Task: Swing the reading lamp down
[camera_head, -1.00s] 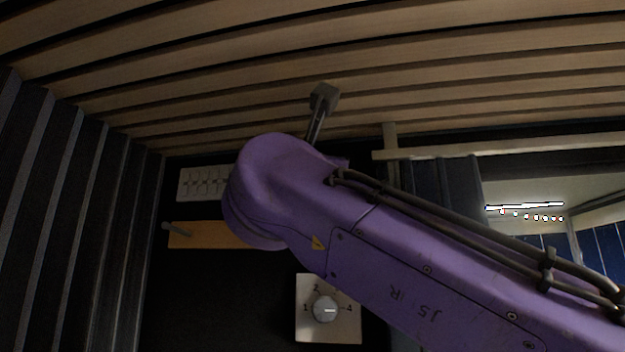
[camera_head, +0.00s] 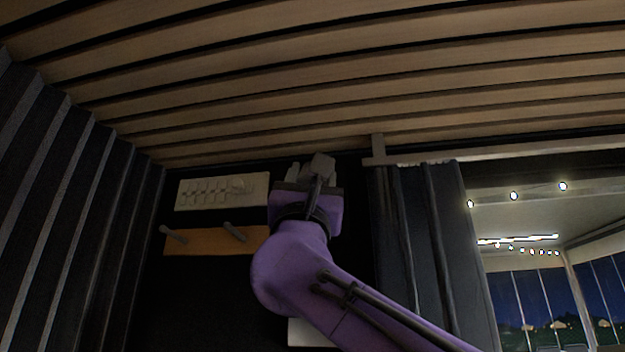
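My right arm comes in from the lower right. Its hand points up at the dark back wall, just under the slatted ceiling, with the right gripper (camera_head: 305,172) at its top. A pale finger shows at the left; a grey block on a dark stalk covers much of the rest. This block moves with the hand and seems to be part of my wrist. I cannot tell whether the fingers are apart or hold anything. I cannot make out the reading lamp for sure; the hand may hide it. My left gripper is not in view.
A pale panel with several small sliders (camera_head: 205,192) is left of the hand. Below it is an orange board (camera_head: 200,243) with two pegs. A pale plate (camera_head: 308,334) is mostly behind my arm. A dark curtain (camera_head: 425,235) and lit opening are right.

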